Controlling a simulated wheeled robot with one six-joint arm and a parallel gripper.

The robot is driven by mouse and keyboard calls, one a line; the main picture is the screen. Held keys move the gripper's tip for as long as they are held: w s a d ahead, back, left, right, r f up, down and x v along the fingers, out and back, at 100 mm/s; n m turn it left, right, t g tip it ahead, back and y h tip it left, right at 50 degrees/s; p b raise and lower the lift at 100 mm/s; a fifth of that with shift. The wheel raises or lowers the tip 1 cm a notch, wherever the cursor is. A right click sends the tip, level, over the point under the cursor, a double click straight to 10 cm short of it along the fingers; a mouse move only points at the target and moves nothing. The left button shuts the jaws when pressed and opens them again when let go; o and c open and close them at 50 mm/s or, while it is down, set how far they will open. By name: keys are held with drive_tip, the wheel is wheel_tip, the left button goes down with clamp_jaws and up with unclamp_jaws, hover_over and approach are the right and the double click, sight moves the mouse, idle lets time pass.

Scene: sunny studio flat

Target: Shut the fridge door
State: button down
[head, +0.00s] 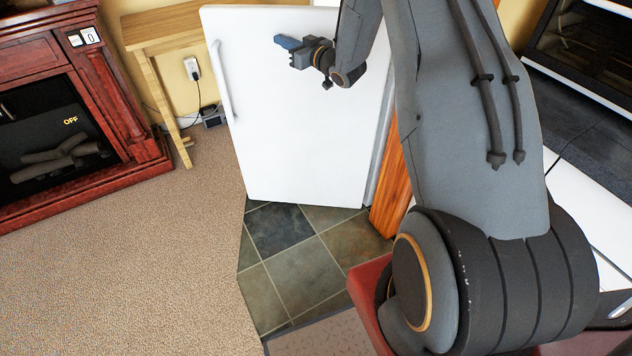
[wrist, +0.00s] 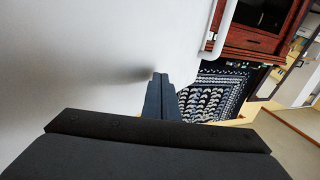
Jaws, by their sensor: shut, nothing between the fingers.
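The white fridge door (head: 300,120) stands in the middle of the head view, its outer face toward me. Its long handle (head: 221,82) runs down the left edge. A grey strip shows along its right edge; the fridge's inside is hidden. My gripper (head: 285,43) is in front of the upper part of the door, pointing left, right of the handle. In the wrist view the shut, empty fingers (wrist: 160,97) are close to the door face (wrist: 70,60), with a shadow beside them. I cannot tell if they touch it. The handle (wrist: 222,28) shows beyond the fingertips.
A wooden table (head: 160,35) stands against the wall left of the door. A dark red fireplace (head: 125,100) is at far left. An orange wood panel (head: 391,185) is right of the door. Tiles (head: 300,265) and carpet (head: 150,255) in front are clear. A patterned rug (wrist: 215,95) shows beyond.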

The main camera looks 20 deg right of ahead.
drive_tip(key=shift+w+d+b, duration=0.3)
drive_tip(key=shift+w+b, duration=0.2)
drive_tip(key=shift+w, duration=0.3)
drive_tip(key=shift+w+d+b, duration=0.25)
drive_tip(key=shift+w+b, duration=0.2)
drive_tip(key=shift+w, duration=0.3)
drive_tip(key=shift+w+d, duration=0.1)
drive_tip(key=shift+w, duration=0.1)
drive_tip(key=p+v, duration=0.2)
drive_tip(key=v, duration=0.4)
